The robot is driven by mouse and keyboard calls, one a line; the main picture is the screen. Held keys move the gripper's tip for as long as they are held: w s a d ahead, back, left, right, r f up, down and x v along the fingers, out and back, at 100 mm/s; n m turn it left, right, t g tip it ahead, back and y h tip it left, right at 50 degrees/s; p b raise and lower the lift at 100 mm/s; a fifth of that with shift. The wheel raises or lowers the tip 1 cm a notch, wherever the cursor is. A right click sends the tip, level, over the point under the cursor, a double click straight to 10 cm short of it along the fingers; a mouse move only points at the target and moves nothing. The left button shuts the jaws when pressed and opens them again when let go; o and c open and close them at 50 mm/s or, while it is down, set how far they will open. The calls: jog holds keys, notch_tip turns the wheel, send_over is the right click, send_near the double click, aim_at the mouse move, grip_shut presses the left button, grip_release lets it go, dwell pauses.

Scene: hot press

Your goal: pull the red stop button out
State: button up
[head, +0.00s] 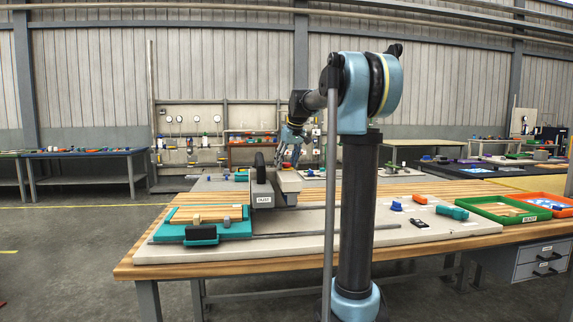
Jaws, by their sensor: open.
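The hot press (262,190) stands on the workbench, a grey body with a black handle on top and a small label on its front. My gripper (289,155) is above and just behind the right part of the press, pointing down. Its fingers are apart and nothing shows between them. The gap between my gripper and the press is hard to judge from here.
A teal tray (225,231) with wooden parts lies left of the press. A blue piece (396,206), a red-orange piece (419,199) and a teal tool (452,212) lie to the right. Green (487,211) and orange (562,212) trays stand at the right edge.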

jog(key=shift+c, duration=0.3)
grip_shut()
jog(key=shift+r, duration=0.6)
jog(key=shift+o, duration=0.3)
grip_release()
jog(key=v, duration=1.2)
